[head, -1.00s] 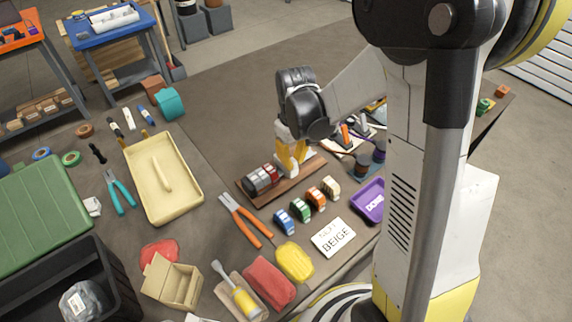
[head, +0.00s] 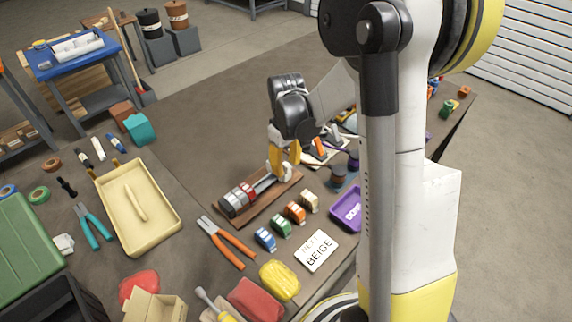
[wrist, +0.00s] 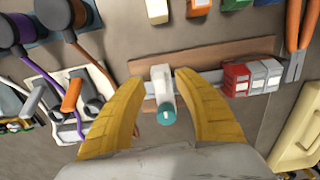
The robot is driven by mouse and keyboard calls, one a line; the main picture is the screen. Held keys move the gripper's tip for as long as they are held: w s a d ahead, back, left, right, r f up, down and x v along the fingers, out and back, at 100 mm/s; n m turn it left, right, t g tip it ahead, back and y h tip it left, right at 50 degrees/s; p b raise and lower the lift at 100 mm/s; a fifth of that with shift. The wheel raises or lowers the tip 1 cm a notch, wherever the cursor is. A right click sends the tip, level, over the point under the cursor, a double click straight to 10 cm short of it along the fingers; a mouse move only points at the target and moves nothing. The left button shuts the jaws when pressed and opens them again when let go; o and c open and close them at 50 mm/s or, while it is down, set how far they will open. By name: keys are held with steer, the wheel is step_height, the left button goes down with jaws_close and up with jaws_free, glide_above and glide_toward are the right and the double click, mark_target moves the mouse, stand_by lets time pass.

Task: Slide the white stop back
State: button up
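The white stop (wrist: 162,88), with a teal knob (wrist: 166,116), sits on the metal rail of a brown wooden board (wrist: 210,54) in the wrist view. My gripper (wrist: 160,78) is open, with its yellow fingers on either side of the stop and a visible gap on each side. Red and light-grey blocks (wrist: 252,78) stand on the rail to the right, apart from the stop. In the head view my gripper (head: 283,168) is over the far end of the board (head: 258,207), and the blocks (head: 238,200) sit at its near end. The stop is mostly hidden there.
Blue, green, orange and beige blocks (head: 282,224) stand beside the board, near a card (head: 316,250) reading BEIGE. A purple DONE tray (head: 346,212) is to the right. Orange pliers (head: 226,244) lie to the left. Tools and cables crowd the far side.

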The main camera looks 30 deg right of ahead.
step_height(320, 180, up, 12)
stand_by(0.5)
stand_by(0.3)
